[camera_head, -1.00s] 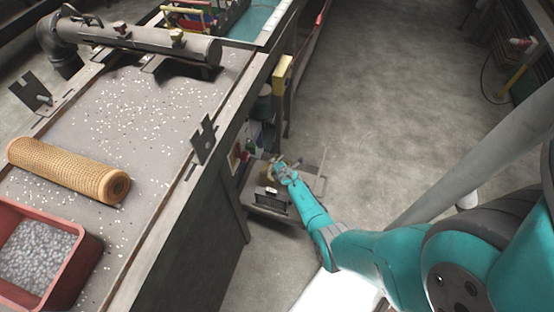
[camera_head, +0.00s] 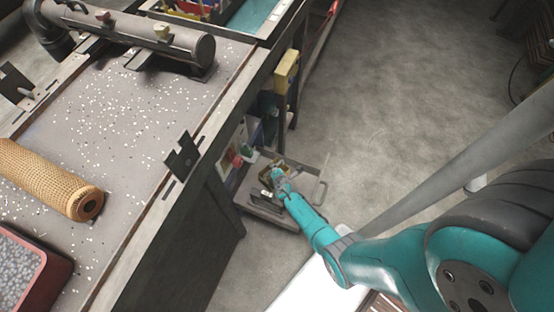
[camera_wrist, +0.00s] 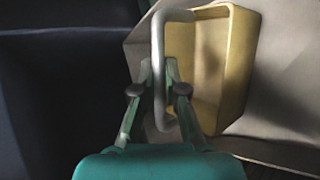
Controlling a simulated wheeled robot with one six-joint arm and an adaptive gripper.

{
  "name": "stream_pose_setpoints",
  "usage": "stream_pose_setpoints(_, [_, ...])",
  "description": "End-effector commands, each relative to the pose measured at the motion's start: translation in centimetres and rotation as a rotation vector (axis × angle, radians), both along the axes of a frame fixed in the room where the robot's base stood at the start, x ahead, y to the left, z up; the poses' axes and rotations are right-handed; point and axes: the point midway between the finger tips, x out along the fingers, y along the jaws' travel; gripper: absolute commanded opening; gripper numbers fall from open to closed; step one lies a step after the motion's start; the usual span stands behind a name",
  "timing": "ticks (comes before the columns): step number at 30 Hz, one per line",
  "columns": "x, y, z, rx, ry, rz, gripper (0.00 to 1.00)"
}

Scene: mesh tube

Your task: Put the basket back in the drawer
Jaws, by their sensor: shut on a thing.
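The yellow basket (camera_wrist: 237,70) shows in the wrist view, open and box-shaped, with a grey loop handle (camera_wrist: 157,35) in front of it. My gripper (camera_wrist: 159,76) is shut on this handle, one finger on each side. In the head view the small yellowish basket (camera_head: 265,169) is partly hidden by my gripper (camera_head: 278,174). Both are over the pulled-out grey drawer (camera_head: 309,178) low at the side of the bench. I cannot tell whether the basket touches the drawer's bottom.
The bench holds a mesh roll (camera_head: 45,180), a red bin of grey pellets (camera_head: 62,277) and a dark pipe (camera_head: 130,38). Small coloured items (camera_head: 236,158) sit beside the drawer under the bench.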

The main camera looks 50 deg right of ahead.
Motion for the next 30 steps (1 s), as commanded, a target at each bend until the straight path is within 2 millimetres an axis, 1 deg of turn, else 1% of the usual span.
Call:
stream_pose_setpoints(3, [-0.35, 0.57, -0.19, 0.000, -0.001, -0.001, 0.00])
stream_pose_setpoints(13, [-0.31, 0.51, -0.29, -0.002, -0.001, -0.002, 0.00])
stream_pose_setpoints(14, [-0.33, 0.52, -0.34, -0.001, -0.001, -0.003, 0.13])
stream_pose_setpoints(15, [-0.33, 0.52, -0.32, -0.001, -0.001, -0.002, 0.23])
stream_pose_setpoints(16, [-0.33, 0.52, -0.31, 0.000, -0.002, -0.002, 0.30])
stream_pose_setpoints(17, [-0.34, 0.52, -0.32, 0.000, -0.002, -0.002, 0.35])
stream_pose_setpoints(30, [-0.37, 0.54, -0.25, -0.002, -0.001, -0.001, 0.35])
